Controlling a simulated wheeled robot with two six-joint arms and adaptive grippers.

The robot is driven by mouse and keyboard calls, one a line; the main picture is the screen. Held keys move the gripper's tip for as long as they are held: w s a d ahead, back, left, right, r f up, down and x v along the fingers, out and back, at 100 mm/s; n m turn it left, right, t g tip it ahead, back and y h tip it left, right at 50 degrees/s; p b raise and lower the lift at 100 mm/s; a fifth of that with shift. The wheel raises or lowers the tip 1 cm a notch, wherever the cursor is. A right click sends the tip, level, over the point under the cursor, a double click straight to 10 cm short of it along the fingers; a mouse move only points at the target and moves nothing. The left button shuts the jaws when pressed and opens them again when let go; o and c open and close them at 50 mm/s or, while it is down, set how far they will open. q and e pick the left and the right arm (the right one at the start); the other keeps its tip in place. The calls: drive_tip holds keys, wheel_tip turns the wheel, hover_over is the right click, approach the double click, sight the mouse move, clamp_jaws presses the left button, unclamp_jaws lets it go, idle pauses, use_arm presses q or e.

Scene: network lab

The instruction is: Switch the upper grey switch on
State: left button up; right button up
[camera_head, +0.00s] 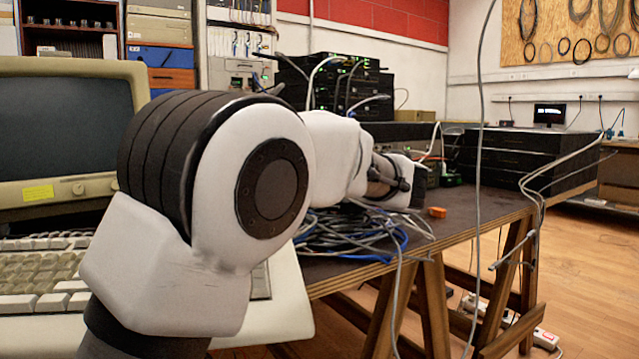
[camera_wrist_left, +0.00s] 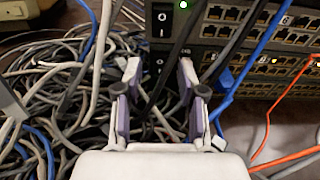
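In the left wrist view, an upper rocker switch (camera_wrist_left: 162,24), black with white marks, sits on the front of a dark rack device. A second similar rocker switch (camera_wrist_left: 160,65) is below it, on the lower unit. My left gripper (camera_wrist_left: 159,75) is open, with its two pale fingers apart on either side of the lower switch, below the upper one. Nothing is held between the fingers. I cannot tell whether the fingers touch the panel. In the head view, my left arm hides most of the gripper and both switches. My right gripper is in neither view.
A green light (camera_wrist_left: 183,5) glows beside the upper switch. Rows of network ports (camera_wrist_left: 240,40) and blue and orange cables are at the right. A cable tangle (camera_head: 345,232) lies on the table (camera_head: 460,215). An old computer monitor (camera_head: 60,130) stands at left.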

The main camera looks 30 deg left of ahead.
use_arm(q)
drive_tip(key=v, duration=0.7)
drive_tip(key=shift+s+d, duration=0.1)
drive_tip(key=shift+d, duration=0.1)
